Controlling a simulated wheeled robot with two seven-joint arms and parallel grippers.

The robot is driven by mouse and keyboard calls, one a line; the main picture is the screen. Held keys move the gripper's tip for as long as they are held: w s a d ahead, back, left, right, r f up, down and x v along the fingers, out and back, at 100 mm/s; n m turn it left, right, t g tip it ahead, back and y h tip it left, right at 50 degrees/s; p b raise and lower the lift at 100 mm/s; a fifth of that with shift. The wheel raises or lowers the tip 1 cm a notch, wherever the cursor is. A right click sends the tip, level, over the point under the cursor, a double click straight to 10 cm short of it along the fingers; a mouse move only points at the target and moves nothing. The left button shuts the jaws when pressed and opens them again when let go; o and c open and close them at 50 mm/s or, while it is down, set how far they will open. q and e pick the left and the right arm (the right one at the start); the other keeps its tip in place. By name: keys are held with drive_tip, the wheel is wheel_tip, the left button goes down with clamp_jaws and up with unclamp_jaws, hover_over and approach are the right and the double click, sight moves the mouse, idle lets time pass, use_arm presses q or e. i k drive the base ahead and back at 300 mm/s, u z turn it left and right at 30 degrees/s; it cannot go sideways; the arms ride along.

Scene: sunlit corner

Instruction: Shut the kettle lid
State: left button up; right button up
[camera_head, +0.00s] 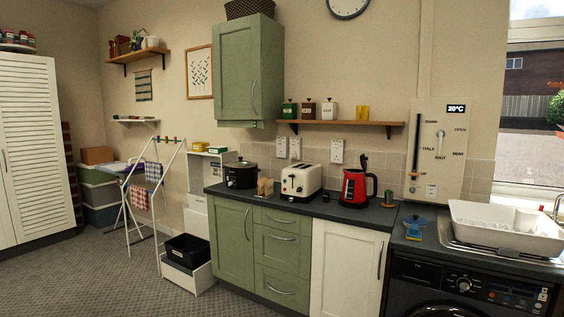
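A red kettle (353,190) with a black handle on its right side stands upright on the dark worktop, right of the cream toaster. A dark upright piece (363,161) stands up above the kettle's top; it looks like the lid raised open, though it is small in this view. Neither of my grippers is in view, and nothing touches the kettle.
A toaster (301,181) and a black slow cooker (240,174) stand left of the kettle on the worktop (322,208). A white dish rack (505,228) sits by the sink. Floor (95,270) is open at left.

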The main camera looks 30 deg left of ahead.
sight(363, 161)
drive_tip(key=u, duration=0.15)
drive_tip(key=i, duration=1.1)
drive_tip(key=u, duration=0.15)
